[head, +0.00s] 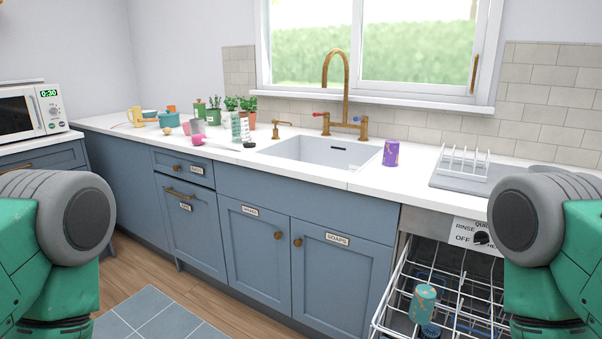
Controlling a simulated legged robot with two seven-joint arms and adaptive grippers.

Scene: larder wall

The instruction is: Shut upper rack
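The upper rack (391,301) is a white wire rack at the bottom right, pulled out of the dishwasher below the counter. A teal patterned cup or can (423,303) stands in it, with a dark blue item (430,331) near it at the frame's lower edge. The dishwasher's control strip (470,235) with a dial shows above the rack. My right arm covers the rack's right side. My green and grey arms come in from both lower sides. Neither gripper's fingers show.
The sink (318,152) with a brass faucet is set in the white counter. A purple can (391,153) and a drying rack (462,165) stand right of it. Pots, plants and cups crowd the counter's left part.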

